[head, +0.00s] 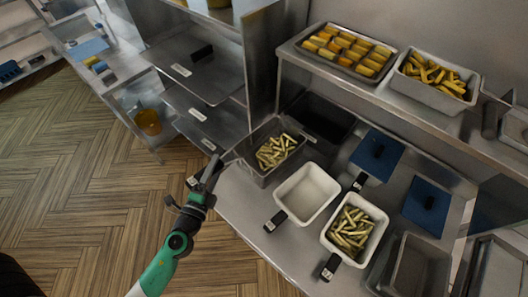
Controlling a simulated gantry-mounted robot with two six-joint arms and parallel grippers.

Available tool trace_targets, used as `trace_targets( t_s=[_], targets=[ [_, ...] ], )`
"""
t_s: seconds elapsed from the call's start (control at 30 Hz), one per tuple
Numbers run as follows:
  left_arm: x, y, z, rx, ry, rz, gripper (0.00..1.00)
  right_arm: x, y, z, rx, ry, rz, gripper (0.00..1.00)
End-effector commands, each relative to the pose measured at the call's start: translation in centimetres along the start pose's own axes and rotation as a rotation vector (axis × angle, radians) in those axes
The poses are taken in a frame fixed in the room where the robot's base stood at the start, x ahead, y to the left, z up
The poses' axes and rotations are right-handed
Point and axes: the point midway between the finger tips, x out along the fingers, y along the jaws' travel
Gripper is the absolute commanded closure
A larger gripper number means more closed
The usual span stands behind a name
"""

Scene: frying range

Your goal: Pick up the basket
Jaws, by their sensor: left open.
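Several baskets with black handles stand on the steel counter. A grey metal basket (262,170) with fries in it is nearest my left gripper (195,184). To its right are an empty white basket (307,190) and a white basket holding fries (340,246). Their handles point toward the front left. My left gripper is open, just off the counter's left edge, to the left of the grey basket. A dark, slim shape lies by its fingertips; I cannot tell whether it is a basket handle or part of the gripper. My right gripper is out of view.
A shelf (420,118) above the counter carries a tray of yellow pieces (385,80) and a white bin of fries (440,98). Blue lids (365,160) with black handles lie behind the baskets. Steel cabinets stand at the back left. The wooden floor (70,190) is clear.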

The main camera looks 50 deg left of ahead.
Motion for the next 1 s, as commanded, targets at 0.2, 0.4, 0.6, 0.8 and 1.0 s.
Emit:
trace_targets(
  t_s=[0.2, 0.4, 0.6, 0.8, 1.0],
  targets=[
    [0.71, 0.07, 0.03, 0.001, -0.001, 0.001, 0.35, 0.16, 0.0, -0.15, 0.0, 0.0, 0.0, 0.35],
    [0.68, 0.06, 0.02, 0.001, -0.001, 0.001, 0.58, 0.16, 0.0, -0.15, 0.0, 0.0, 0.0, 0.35],
    [0.66, 0.06, 0.01, 0.001, -0.001, 0.001, 0.94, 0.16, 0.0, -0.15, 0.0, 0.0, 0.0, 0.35],
    [0.65, 0.07, 0.01, 0.001, -0.001, 0.002, 1.0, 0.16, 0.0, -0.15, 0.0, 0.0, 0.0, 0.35],
    [0.65, 0.08, 0.01, 0.001, -0.001, 0.002, 1.0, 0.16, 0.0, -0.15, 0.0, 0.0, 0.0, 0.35]
  ],
)
